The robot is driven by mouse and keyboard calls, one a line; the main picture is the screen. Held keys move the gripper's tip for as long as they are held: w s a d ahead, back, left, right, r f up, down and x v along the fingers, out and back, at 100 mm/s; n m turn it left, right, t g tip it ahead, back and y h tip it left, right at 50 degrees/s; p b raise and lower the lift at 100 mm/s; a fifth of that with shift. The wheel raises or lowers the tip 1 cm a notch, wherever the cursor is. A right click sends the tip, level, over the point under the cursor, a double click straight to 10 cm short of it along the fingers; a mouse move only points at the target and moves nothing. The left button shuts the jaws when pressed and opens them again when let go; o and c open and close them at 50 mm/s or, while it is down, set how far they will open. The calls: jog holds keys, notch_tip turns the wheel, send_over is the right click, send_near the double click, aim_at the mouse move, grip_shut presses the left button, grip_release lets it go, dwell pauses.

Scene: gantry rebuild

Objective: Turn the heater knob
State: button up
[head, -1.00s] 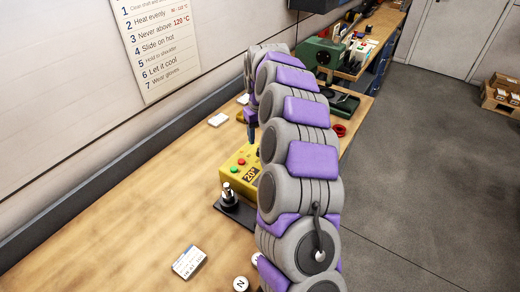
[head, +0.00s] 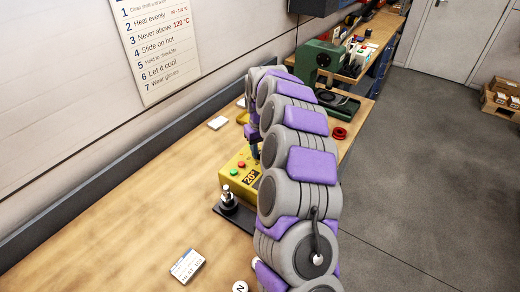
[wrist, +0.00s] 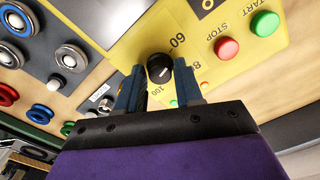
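The yellow heater box (head: 228,183) stands on the bench in the head view, with a display reading 20° and a red and a green button. Its black knob (wrist: 159,69) shows in the wrist view, with a white pointer line and dial numbers 60, 80 and 100 around it. My gripper (wrist: 160,75) is open, its two blue fingers on either side of the knob. A gap shows between the fingertips and the knob; contact cannot be made out. In the head view my gripper (head: 255,151) is low over the box, mostly hidden by my arm.
A black stand with a metal post (head: 228,199) is in front of the box. A white label card (head: 187,264) lies on the bench (head: 120,225). A green machine (head: 318,60) and a red ring (head: 339,133) are farther back. The wrist view shows rings (wrist: 40,114) nearby.

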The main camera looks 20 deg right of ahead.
jog(key=c, duration=0.6)
